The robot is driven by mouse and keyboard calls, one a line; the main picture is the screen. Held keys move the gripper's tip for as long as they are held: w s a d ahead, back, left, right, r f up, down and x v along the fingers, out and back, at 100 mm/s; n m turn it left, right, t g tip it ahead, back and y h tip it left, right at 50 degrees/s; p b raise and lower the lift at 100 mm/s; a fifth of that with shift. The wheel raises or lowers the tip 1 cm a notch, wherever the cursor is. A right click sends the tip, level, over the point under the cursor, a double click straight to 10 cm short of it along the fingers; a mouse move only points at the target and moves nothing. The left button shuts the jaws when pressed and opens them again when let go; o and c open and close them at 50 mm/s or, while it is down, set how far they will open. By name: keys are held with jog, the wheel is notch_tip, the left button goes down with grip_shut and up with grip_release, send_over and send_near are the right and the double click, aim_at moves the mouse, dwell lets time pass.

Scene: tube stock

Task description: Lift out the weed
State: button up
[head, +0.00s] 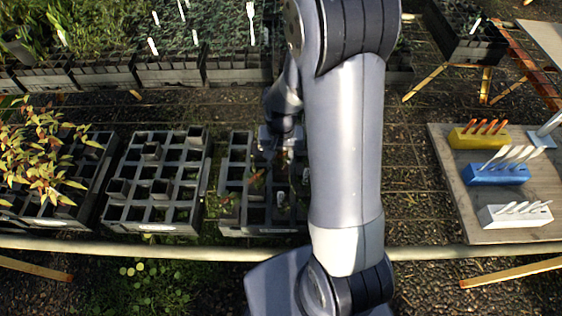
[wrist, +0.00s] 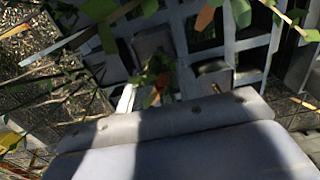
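My gripper (head: 284,155) is low over the right-hand black cell tray (head: 232,228) in the head view, partly hidden by my arm. Small reddish-green plants (head: 257,178) stand in that tray, just left of and below the gripper. I cannot tell which plant is the weed. In the wrist view, green and orange-brown leaves (wrist: 207,17) and thin stems cross close to the camera, above the gripper's grey body (wrist: 185,140). The fingertips are not clear, so I cannot see whether they hold a stem.
Another cell tray (head: 158,185) stands left, with a leafy yellow-red plant (head: 40,150) beyond it. A rail (head: 150,247) runs along the near side. A wooden table (head: 455,215) at right bears yellow, blue and white tag holders. Planted trays line the back.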

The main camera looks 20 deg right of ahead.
grip_shut()
jog(key=shift+r, duration=0.1)
dwell(0.4)
